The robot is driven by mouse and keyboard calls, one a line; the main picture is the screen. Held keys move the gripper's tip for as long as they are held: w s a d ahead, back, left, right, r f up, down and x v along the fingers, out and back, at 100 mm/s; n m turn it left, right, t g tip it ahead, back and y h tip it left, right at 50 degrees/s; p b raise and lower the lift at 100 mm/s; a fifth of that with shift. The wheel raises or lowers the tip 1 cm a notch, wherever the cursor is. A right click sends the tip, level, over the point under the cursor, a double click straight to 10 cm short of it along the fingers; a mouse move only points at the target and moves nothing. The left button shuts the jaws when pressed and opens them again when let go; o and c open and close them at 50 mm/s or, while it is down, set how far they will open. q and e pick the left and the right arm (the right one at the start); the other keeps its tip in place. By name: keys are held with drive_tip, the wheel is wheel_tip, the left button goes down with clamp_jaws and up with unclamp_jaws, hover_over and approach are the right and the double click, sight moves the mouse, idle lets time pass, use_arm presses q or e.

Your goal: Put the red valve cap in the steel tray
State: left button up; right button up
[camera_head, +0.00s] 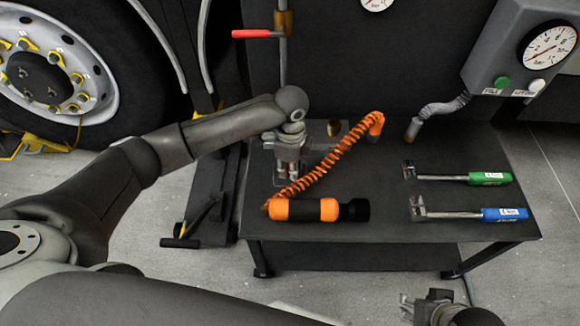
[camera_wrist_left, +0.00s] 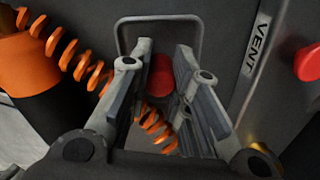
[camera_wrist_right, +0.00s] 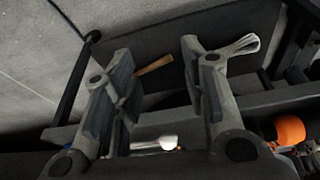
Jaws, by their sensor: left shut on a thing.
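The red valve cap (camera_wrist_left: 161,76) shows between the fingers of my left gripper (camera_wrist_left: 158,100) in the left wrist view. My left gripper, shut on the cap, points down over the dark table in the head view (camera_head: 288,172). A thin grey rounded rim (camera_wrist_left: 158,18), which looks like the steel tray's, shows beyond the fingers. I cannot tell how high the cap is above it. In the head view the arm and gripper hide most of that spot. My right gripper (camera_wrist_right: 155,85) is open and empty, low at the table's front right in the head view (camera_head: 428,302).
An orange coiled hose (camera_head: 335,160) and an orange-black cylinder (camera_head: 318,210) lie beside my left gripper. Green (camera_head: 488,178) and blue (camera_head: 500,214) handled wrenches lie on the right of the table (camera_head: 400,225). A red lever (camera_head: 252,34) sticks out behind; a gauge box (camera_head: 500,70) stands right.

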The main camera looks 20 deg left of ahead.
use_arm(q)
drive_tip(key=shift+f, duration=0.1)
use_arm(e)
drive_tip(key=shift+r, duration=0.1)
use_arm(q)
drive_tip(key=o, duration=0.5)
drive_tip(key=shift+c, duration=0.2)
drive_tip(key=shift+r, duration=0.4)
wheel_tip(320, 180, up, 3)
drive_tip(key=shift+f+p, duration=0.1)
drive_tip(key=shift+p, duration=0.5)
wheel_tip(320, 180, up, 9)
drive_tip(key=p, duration=0.2)
drive_tip(key=shift+f, duration=0.15)
use_arm(e)
drive_tip(key=s+x, duration=0.1)
drive_tip(key=x, duration=0.8)
drive_tip(key=shift+f+g, duration=0.25)
drive_tip(key=shift+g, duration=0.05)
